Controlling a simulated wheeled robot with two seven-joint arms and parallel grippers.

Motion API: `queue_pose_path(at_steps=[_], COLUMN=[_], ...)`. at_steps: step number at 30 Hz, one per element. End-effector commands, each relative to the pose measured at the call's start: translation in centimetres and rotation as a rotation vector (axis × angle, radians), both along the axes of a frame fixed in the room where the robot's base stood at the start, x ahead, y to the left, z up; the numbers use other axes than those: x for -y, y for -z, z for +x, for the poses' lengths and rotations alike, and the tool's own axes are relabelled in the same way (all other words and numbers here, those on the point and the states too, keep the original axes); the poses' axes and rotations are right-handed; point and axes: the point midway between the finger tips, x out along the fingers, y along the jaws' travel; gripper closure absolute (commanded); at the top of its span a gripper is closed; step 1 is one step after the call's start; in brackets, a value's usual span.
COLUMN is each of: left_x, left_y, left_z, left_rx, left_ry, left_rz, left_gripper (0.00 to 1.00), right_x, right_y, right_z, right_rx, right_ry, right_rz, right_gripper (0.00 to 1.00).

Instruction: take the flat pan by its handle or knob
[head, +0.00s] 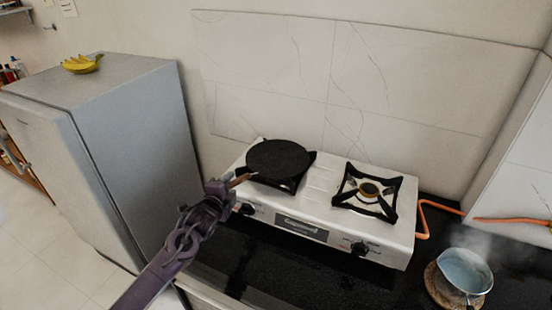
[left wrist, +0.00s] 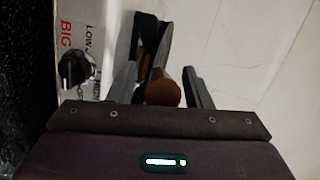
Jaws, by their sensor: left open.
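The flat pan (head: 277,157) is black and round and sits on the left burner of the white stove. Its brown handle (head: 240,180) points toward the lower left, to my left gripper (head: 228,186). In the left wrist view, the rounded brown handle end (left wrist: 163,92) lies between the two dark fingers of my left gripper (left wrist: 160,80). The fingers stand apart, with a visible gap on the right side of the handle; contact on the left side cannot be told. My right gripper is not in view.
The white stove (head: 312,207) stands on a black counter (head: 262,262), with an empty right burner (head: 369,191). A steaming blue pot (head: 465,270) stands at lower right. An orange hose (head: 430,204) runs behind it. A grey fridge (head: 135,140) with bananas (head: 82,64) stands left.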

Motion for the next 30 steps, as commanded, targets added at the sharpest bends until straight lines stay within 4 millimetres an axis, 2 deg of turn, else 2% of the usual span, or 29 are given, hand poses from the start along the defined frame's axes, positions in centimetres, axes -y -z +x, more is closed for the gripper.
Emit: queue_pose_path(at_steps=[6, 16, 30], left_x=[0.06, 0.05, 0.06], left_y=[0.06, 0.07, 0.14], left_z=[0.02, 0.0, -0.04], left_rx=[-0.001, -0.001, -0.003], left_ry=[0.001, 0.001, 0.001], left_rz=[0.0, 0.0, 0.0], left_gripper=[0.56, 0.99, 1.0], right_x=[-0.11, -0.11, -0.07], right_y=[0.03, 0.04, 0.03], right_z=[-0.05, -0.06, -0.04], right_rx=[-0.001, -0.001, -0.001], right_ry=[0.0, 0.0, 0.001], right_rz=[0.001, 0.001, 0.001], right_gripper=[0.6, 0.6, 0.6])
